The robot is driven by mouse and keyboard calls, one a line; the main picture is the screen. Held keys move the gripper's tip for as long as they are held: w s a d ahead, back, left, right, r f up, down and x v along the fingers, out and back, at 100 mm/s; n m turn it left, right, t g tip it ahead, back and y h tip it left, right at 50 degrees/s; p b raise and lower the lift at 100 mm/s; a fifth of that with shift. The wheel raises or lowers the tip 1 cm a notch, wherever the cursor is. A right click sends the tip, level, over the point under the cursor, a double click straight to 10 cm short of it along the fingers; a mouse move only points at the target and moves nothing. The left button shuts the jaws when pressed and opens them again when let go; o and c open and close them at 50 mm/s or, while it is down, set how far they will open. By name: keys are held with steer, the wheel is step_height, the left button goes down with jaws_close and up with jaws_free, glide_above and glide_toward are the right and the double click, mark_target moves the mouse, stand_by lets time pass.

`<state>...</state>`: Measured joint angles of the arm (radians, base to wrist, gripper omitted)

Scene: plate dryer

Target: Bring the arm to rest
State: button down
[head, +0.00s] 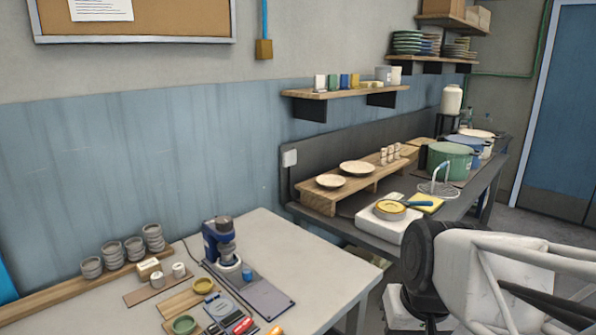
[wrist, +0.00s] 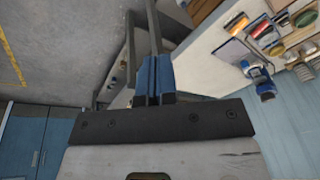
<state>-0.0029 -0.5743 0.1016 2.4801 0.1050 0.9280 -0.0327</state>
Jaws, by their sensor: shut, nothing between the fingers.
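My gripper (wrist: 153,70) shows in the wrist view, its blue fingers close together and shut with nothing held. It is in open space, with grey floor and table edges behind it and nothing seen touching the fingers. In the head view I cannot make out my gripper. A cream plate (head: 331,182) and another plate (head: 357,168) lie flat on the wooden riser (head: 318,201) on the far bench. A wire rack (head: 438,184) stands to their right.
The near white table (head: 335,268) holds a blue machine (head: 219,242), bowls and cups; the machine also shows in the wrist view (wrist: 264,84). A green pot (head: 449,160) stands on the dark bench. A blue cabinet (wrist: 35,140) is at lower left in the wrist view.

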steer(key=s+d, duration=0.1)
steer(key=s+d+h, duration=0.1)
steer(key=s, duration=0.1)
steer(key=shift+s, duration=0.2)
